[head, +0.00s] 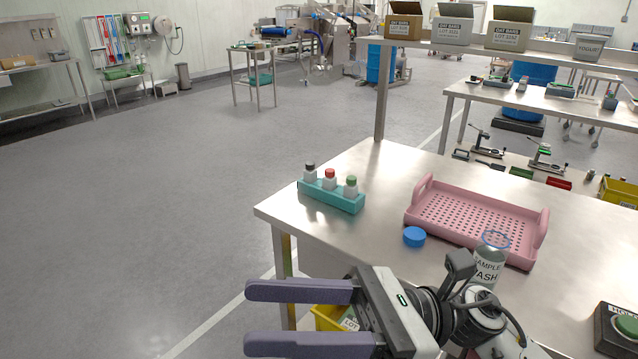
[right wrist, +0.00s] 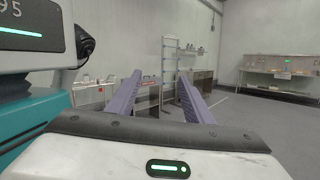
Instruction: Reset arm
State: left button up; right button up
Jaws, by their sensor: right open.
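My right gripper (head: 300,318) is in the lower middle of the head view, its two purple fingers pointing left and spread apart. It is open and empty, in front of the steel table's (head: 375,175) near left corner. In the right wrist view its fingers (right wrist: 160,95) stand apart with only the far room between them. My left gripper does not show. On the table are a teal rack (head: 330,196) with three capped bottles, a pink perforated tray (head: 470,215), a blue cap (head: 414,237) and a bottle labelled sample wash (head: 487,268), partly behind my right wrist.
A box with a green button (head: 626,326) is at the table's right front. A yellow bin (head: 328,318) sits low behind my right gripper. A shelf with cartons (head: 452,30) is at the back. Open floor (head: 150,200) lies left of the table.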

jog(key=w+d+f+m+t+h, duration=0.2)
jog(key=w+d+f+m+t, duration=0.25)
jog(key=m+t, duration=0.7)
jog(key=w+d+f+m+t+h, duration=0.3)
jog(key=w+m+t, duration=0.35)
jog(key=m, duration=0.95)
jog(key=d+f+m+t+h, duration=0.1)
jog(key=d+f+m+h, duration=0.2)
jog(key=f+m, duration=0.25)
jog(key=d+f+m+t+h, duration=0.1)
jog(key=d+f+m+h, duration=0.1)
jog(key=f+m+h, duration=0.3)
jog(key=s+d+f+m+g+h, duration=0.2)
jog(key=s+d+f+m+g, duration=0.2)
jog(key=f, duration=0.9)
jog(key=s+d+f+m+g+h, duration=0.3)
jog(key=s+d+f+m+g, duration=0.1)
jog(key=s+f+m, duration=0.6)
jog(key=s+f, duration=0.3)
jog(key=shift+s+d+f, duration=0.2)
jog(key=shift+s+f, duration=0.1)
jog(key=shift+f, duration=0.1)
